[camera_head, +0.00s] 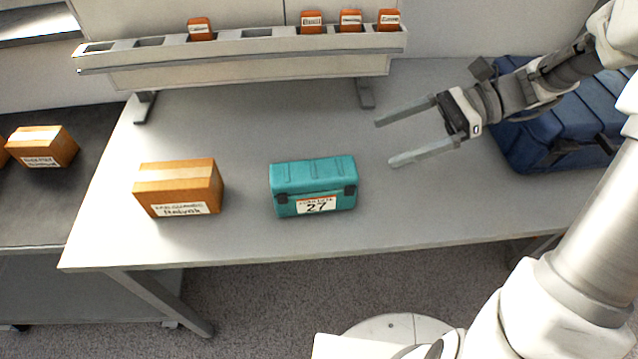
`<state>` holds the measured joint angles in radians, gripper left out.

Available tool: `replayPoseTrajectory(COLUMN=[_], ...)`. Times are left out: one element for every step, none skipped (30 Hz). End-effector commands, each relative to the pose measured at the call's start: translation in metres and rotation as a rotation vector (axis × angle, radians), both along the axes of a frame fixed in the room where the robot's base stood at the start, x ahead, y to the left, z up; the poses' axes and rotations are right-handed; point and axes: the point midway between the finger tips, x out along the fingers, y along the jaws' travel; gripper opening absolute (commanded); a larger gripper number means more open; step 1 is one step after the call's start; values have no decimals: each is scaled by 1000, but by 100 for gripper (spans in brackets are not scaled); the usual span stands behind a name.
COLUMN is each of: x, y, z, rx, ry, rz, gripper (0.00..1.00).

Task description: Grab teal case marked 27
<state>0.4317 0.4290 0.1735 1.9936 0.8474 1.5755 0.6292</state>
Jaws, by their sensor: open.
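The teal case (312,174) sits on the grey table, a little left of the picture's middle. It has dark latches and a white label reading 27 on its front face. My gripper (384,143) is open and empty, with its two long grey fingers pointing left. It is to the right of the case and slightly farther back, apart from it. How high the fingers are above the table is hard to tell.
An orange box (180,187) stands left of the case. A large blue case (556,130) lies at the right, partly behind my arm. A slotted rack (240,62) with several small orange boxes stands at the back. The grey table (400,215) is clear around the teal case.

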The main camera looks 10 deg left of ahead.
Motion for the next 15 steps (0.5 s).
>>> replayPoseTrajectory(x=[-4,-6,-9,-11,-12,-15,-17,-18,-20,-22,-23,-25,-26,-26,-27], y=[11,17,24,30,36,44,49,55,62,67,71,77,80,83,86], z=[-7,-10,-14,-17,-19,-23,-25,-28,-31,-33,-35,-36,-37,-38,-39], rx=[0,0,-1,-1,0,-1,-2,-2,-1,-2,-2,-1,-2,-2,-2], ry=[0,0,0,1,0,0,-1,-1,0,-1,-1,-1,-1,-2,-3], rz=[4,4,4,5,5,5,4,4,5,5,4,4,4,4,3], gripper=[100,100,100,100,100,100,100,100,100,100,100,100,100,100,100])
